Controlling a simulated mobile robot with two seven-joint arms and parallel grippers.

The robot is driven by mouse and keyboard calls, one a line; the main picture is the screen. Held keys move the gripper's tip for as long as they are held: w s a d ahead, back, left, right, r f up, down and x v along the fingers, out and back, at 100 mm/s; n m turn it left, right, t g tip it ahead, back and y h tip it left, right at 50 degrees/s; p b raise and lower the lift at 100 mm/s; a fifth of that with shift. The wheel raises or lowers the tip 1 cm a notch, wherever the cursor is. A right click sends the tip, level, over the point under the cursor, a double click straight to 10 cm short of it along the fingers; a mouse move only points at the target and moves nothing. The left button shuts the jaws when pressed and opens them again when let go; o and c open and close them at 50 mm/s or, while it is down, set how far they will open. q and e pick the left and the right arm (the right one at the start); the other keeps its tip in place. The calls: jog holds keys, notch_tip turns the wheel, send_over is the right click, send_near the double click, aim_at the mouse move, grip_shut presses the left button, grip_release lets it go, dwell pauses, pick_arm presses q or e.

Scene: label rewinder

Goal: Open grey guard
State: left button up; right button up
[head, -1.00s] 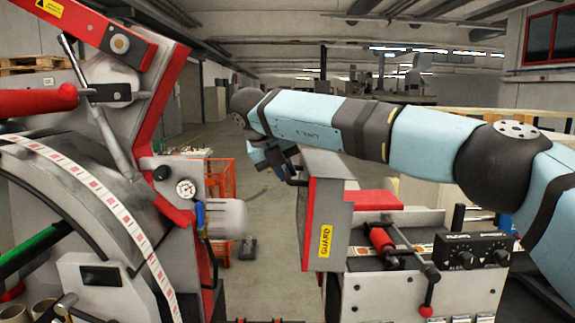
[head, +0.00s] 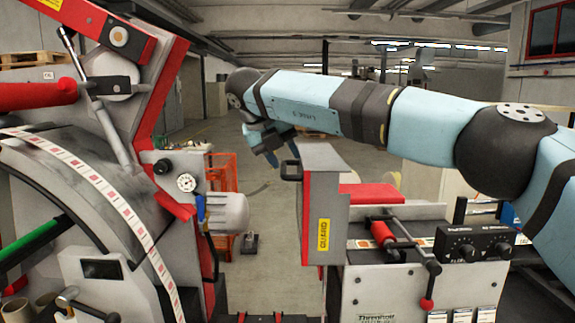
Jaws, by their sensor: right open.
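The grey guard (head: 338,225) is a grey panel with a red edge and a yellow GUARD label, standing upright at the left end of the right-hand machine unit. Its black handle (head: 291,170) sticks out from its upper left edge. My right gripper (head: 283,156) hangs from the blue arm that crosses from the right above the guard. It is open, fingers pointing down, just above and left of the handle. It looks empty; whether it touches the handle I cannot tell. My left gripper is not in view.
A large machine with a label strip (head: 115,200) and red bars fills the left. A motor (head: 228,212) juts from it toward the guard. A narrow gap of floor lies between the units.

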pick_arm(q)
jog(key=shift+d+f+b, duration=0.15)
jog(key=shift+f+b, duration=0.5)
pick_arm(e)
jog(key=v, duration=1.1)
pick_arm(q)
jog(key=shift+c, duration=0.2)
pick_arm(e)
jog(key=shift+s+r, duration=0.1)
jog(key=shift+s, duration=0.05)
